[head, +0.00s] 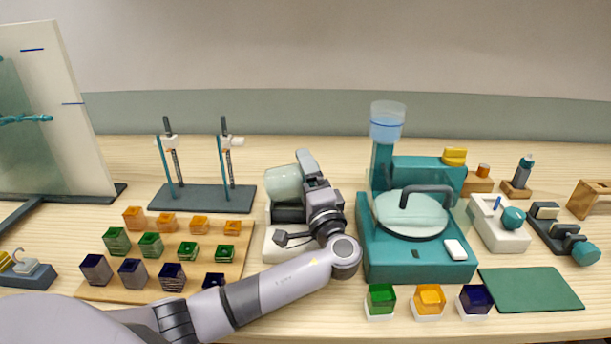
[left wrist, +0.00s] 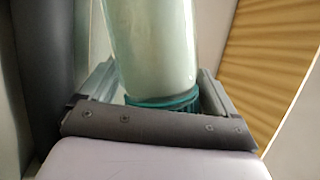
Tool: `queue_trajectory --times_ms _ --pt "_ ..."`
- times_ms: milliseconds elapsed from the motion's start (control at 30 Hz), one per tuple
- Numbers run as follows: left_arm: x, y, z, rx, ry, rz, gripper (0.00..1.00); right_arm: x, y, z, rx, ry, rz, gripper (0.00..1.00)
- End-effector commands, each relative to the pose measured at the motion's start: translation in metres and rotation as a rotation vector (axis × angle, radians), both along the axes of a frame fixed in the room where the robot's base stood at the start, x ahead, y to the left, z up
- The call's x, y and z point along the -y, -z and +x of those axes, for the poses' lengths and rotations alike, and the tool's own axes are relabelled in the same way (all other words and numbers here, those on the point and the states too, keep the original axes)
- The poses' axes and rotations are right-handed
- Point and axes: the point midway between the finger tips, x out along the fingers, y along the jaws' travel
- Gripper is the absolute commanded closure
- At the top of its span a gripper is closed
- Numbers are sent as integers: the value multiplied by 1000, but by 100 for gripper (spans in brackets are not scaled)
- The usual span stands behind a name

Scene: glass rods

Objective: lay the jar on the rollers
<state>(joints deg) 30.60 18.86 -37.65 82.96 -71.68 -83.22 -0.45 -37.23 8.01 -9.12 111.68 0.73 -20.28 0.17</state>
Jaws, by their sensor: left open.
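The pale green jar (head: 284,183) lies on its side over the dark rollers (head: 288,214) of a white-based unit, left of my left gripper (head: 308,174). The rollers are partly hidden by my arm, so I cannot tell how fully the jar rests on them. In the left wrist view the jar (left wrist: 152,45) runs out from between my fingers, with its teal lid (left wrist: 165,102) near the palm. My left gripper (left wrist: 155,78) is open, one finger on each side of the jar's lid end. My right gripper is not in view.
A teal machine (head: 415,240) with a clear lid stands close to the right of my arm. A wooden board (head: 245,258) with several coloured cubes lies left, before a rod stand (head: 205,198). A green mat (head: 530,290) lies clear at the right front.

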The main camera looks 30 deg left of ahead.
Motion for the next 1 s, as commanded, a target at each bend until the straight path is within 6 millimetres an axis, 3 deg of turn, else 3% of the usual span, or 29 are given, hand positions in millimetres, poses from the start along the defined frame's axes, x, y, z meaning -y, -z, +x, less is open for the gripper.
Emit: queue_trajectory --times_ms 67,267,767,1000 --pt "0 10 0 -21 1 -5 0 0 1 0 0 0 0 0" --pt "0 0 -1 -20 1 -5 0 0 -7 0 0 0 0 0" --pt "0 -94 -1 -4 0 -2 0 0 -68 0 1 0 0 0" --pt "1 -148 -2 6 3 -3 0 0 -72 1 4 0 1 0"
